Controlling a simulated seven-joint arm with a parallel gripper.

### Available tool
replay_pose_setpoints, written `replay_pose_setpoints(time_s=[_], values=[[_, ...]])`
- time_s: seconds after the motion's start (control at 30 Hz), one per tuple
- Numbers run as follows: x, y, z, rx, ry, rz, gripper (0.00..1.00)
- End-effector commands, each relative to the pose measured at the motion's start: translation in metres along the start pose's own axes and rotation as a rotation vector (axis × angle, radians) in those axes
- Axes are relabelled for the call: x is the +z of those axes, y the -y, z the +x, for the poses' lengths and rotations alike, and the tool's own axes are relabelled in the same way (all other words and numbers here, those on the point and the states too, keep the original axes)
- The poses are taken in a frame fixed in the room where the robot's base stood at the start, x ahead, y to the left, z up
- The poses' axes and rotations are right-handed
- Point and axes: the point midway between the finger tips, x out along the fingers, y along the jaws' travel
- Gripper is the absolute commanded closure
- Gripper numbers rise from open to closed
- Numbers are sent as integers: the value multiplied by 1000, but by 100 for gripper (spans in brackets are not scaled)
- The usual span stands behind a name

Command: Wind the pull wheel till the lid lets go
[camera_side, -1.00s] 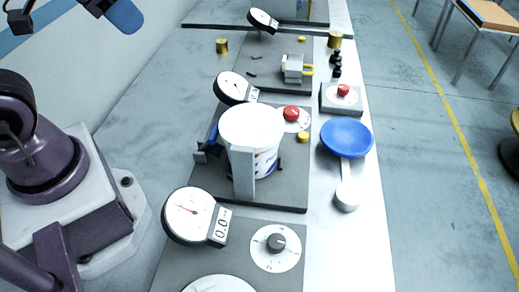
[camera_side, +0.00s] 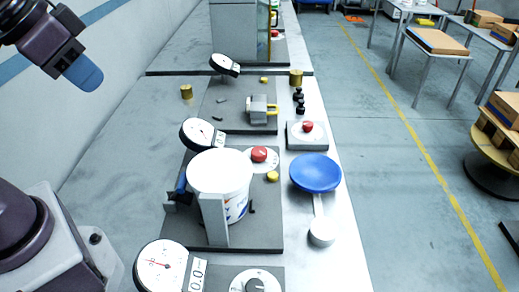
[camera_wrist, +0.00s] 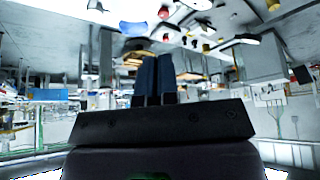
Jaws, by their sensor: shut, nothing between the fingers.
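A white tub (camera_side: 237,207) with its round white lid (camera_side: 220,171) on top stands on a dark plate in the middle of the bench in the side view. A grey upright post (camera_side: 214,221) stands in front of it. Right behind the tub, a red knob (camera_side: 259,154) sits on a white dial; I cannot tell whether it is the pull wheel. A round gauge (camera_side: 197,134) stands behind the tub. My gripper (camera_side: 88,79) is at the upper left, well away from the tub. Its dark blue fingers are shut and empty in the wrist view (camera_wrist: 155,60).
A blue dish (camera_side: 315,172) and a red button box (camera_side: 307,133) stand right of the plate. A near gauge (camera_side: 161,266) reads 0.0, beside a grey knob (camera_side: 255,285). A padlock-like block (camera_side: 259,112) lies farther back. The bench's left strip is clear.

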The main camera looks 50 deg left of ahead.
Motion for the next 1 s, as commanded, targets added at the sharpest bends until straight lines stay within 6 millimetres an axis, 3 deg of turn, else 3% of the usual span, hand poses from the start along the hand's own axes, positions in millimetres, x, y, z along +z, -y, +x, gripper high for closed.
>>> replay_pose_setpoints(time_s=[0.03, 0.2, 0.3, 0.47, 0.67, 1.0], values=[[0, 0, 0, -1, 0, -2, 86], [3, 3, 19, -12, 95, -10, 47], [-9, 3, 36, -25, 179, 1, 29], [-42, 2, 71, -42, 304, 71, 29], [-85, -3, 130, -15, 427, 230, 29], [-135, -16, 264, 147, 544, 550, 29]])
